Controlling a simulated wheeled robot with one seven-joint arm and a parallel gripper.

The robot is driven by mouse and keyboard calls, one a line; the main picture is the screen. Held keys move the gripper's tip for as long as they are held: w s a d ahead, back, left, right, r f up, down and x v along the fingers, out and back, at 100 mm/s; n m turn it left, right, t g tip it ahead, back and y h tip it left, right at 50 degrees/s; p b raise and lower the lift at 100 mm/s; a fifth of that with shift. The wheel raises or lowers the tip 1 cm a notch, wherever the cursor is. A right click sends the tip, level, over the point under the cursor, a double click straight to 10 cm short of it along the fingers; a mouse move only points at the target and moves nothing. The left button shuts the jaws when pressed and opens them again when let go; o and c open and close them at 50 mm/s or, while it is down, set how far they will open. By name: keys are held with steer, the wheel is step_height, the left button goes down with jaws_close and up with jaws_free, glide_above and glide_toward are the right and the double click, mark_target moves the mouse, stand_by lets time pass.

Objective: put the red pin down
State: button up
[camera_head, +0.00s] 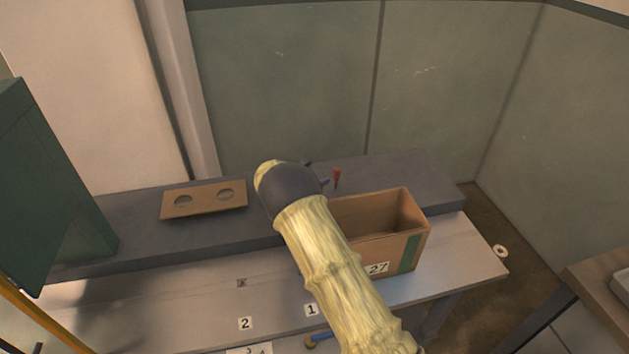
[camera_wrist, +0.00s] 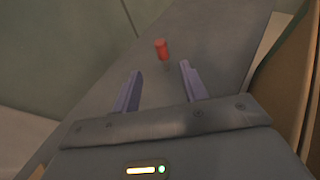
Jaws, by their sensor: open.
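The red pin (camera_head: 337,175) stands upright on the raised grey shelf, behind the cardboard box. It also shows in the wrist view (camera_wrist: 162,48), just beyond my fingertips and roughly between their lines. My gripper (camera_wrist: 160,70) is open, with its two bluish fingers apart and nothing between them. In the head view my gripper (camera_head: 317,173) is mostly hidden behind my wrist, with fingertips showing left of the pin. The pin appears apart from both fingers.
An open cardboard box (camera_head: 415,240) marked 27 stands right of my arm. A brown board (camera_head: 204,212) with two holes lies on the grey shelf (camera_head: 130,235) to the left. Number labels mark the lower bench (camera_head: 190,300). A green cabinet (camera_head: 45,190) stands at far left.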

steer(key=shift+s+a+r, duration=0.15)
steer(key=shift+s, duration=0.1)
stand_by(0.4)
